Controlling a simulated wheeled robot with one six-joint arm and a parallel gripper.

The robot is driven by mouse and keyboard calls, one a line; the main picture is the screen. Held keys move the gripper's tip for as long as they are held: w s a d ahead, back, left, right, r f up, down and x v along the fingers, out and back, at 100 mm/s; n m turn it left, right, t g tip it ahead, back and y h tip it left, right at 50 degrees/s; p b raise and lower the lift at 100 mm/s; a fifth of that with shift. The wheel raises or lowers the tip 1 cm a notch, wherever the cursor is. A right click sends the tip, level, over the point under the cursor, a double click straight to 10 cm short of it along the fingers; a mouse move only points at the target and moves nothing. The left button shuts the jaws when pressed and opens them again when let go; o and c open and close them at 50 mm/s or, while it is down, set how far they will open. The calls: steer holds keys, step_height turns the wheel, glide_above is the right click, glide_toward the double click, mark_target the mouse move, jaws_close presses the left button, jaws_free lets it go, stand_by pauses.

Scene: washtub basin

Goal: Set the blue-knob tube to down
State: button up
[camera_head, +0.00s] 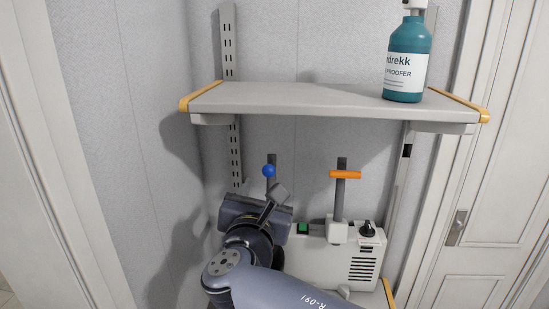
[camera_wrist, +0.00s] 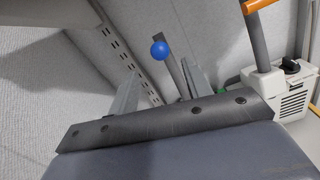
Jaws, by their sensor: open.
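The blue knob (camera_head: 269,170) is a small ball on a dark grey upright tube, below the shelf; it sits near the tube's upper part. In the wrist view the blue knob (camera_wrist: 159,50) shows above the gap between my fingers, with its tube slanting behind. My gripper (camera_head: 268,198) is open and empty, just below and in front of the knob in the head view. Its two grey fingers (camera_wrist: 163,86) show apart in the wrist view. The lower part of the tube is hidden behind my gripper and arm. I cannot tell whether a finger touches it.
A white box (camera_head: 360,262) with a green switch (camera_head: 303,228), black dial (camera_head: 367,230) and vents stands right of my gripper. A second tube with an orange handle (camera_head: 345,174) rises there. A grey shelf (camera_head: 300,100) carrying a teal bottle (camera_head: 404,68) hangs above.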

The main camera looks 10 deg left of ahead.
mark_target(269, 171)
steer(key=w+p, duration=0.2)
steer(key=w, duration=0.9)
jaws_close()
stand_by(0.4)
